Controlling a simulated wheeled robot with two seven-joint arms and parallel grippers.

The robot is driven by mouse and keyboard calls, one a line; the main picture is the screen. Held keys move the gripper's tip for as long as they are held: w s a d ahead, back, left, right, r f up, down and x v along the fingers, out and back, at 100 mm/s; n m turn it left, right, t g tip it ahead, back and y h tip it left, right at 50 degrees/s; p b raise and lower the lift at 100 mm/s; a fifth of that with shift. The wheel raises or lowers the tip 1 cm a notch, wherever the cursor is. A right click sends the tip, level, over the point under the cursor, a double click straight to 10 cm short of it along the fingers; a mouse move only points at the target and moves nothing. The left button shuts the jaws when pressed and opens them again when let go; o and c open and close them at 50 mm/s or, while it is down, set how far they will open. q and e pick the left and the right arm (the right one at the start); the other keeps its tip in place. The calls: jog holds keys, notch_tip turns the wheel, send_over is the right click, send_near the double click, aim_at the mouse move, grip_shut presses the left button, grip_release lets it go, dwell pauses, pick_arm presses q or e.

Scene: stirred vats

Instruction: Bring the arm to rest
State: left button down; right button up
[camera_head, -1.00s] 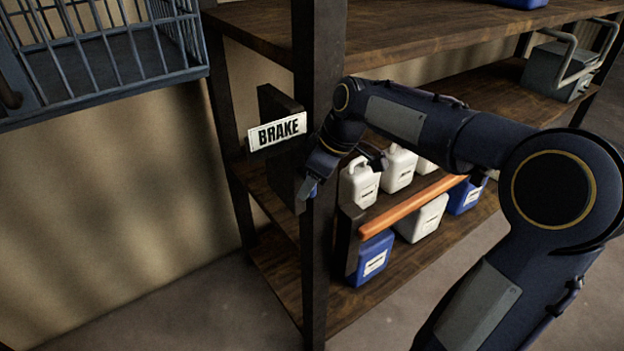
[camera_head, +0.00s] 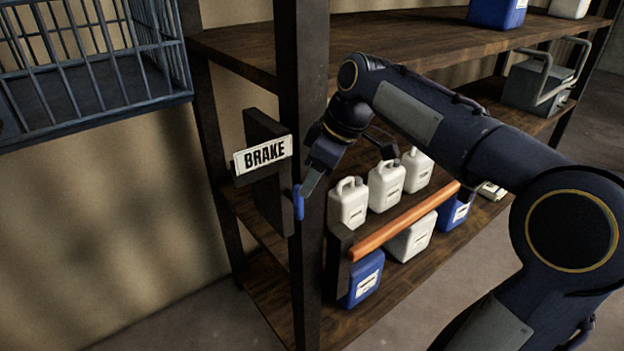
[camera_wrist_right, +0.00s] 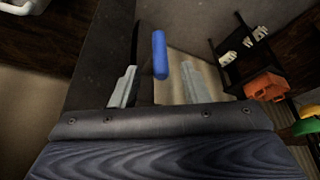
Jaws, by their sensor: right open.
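My right arm comes in from the right in the head view, and its gripper (camera_head: 304,190) is beside the dark post, near the board with the BRAKE sign (camera_head: 263,155). A small blue handle (camera_head: 298,203) shows at the fingertips. In the right wrist view the two grey fingers of my right gripper (camera_wrist_right: 158,84) are spread apart. The blue handle (camera_wrist_right: 160,55) stands between and beyond them, with gaps on both sides. My left gripper is in neither view.
A wooden shelf unit (camera_head: 400,38) holds white jugs (camera_head: 386,185), blue containers (camera_head: 366,278) and a grey metal box (camera_head: 537,88). An orange bar (camera_head: 405,222) runs along the lower rack. A barred blue-grey cage (camera_head: 95,85) is at upper left. The floor at lower left is clear.

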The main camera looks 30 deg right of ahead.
jog(key=shift+s, duration=0.1)
jog(key=s+a+f+m+t, duration=0.1)
jog(key=s+a+f+m, duration=0.3)
jog(key=s+f, duration=0.3)
jog(key=s+a+f+m+t, duration=0.1)
jog(key=s+a+f+m, duration=0.4)
jog(key=s, duration=0.7)
jog(key=shift+s+a+f+y, duration=0.2)
jog(key=shift+f+y, duration=0.2)
jog(key=shift+f, duration=0.55)
